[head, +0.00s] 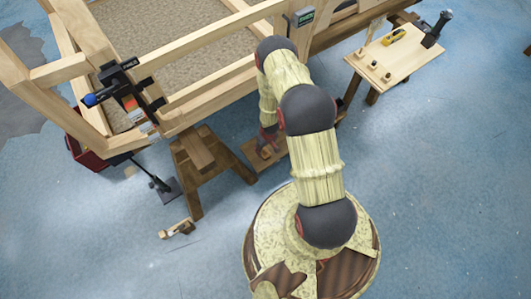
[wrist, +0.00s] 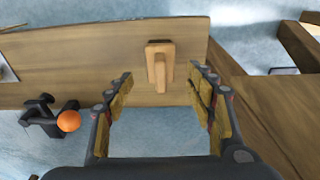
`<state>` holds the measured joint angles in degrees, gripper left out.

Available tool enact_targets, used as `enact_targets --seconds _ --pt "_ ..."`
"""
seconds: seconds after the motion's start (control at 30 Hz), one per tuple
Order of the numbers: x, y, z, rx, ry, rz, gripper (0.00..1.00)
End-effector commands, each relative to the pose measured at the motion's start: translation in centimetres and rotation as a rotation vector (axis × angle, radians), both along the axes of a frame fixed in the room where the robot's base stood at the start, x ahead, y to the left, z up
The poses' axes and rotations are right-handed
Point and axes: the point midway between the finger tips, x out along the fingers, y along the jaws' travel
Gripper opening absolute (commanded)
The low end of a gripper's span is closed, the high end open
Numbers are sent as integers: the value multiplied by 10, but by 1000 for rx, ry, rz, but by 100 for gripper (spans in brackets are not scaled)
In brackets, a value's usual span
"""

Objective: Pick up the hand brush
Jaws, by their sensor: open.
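A light wooden piece with a wide head and a narrow handle, which looks like the hand brush (wrist: 159,65), lies on a brown wooden board (wrist: 90,62) in the wrist view. Its handle points towards me. My gripper (wrist: 161,88) is open, with its two yellow-padded fingers apart to the left and right of the handle. The fingers do not touch it, and nothing is between them but the view of the handle's end. In the head view my arm hides most of my gripper, and the brush is too small there to tell.
A black clamp with an orange knob (wrist: 68,121) is left of my gripper. A wooden beam (wrist: 265,110) runs close on the right. In the head view a trestle (head: 195,160) stands beside the board, under the large wooden frame (head: 205,42). Blue floor (head: 430,190) is clear at right.

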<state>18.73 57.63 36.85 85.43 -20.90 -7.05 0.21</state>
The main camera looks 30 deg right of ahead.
Motion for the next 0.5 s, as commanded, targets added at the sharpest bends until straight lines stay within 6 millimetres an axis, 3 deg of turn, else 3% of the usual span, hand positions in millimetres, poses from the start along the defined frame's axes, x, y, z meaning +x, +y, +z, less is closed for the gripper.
enact_targets --seconds 0.27,0.5 --pt "2 1 -26 0 3 0 55" --pt "7 1 -61 1 5 0 55"
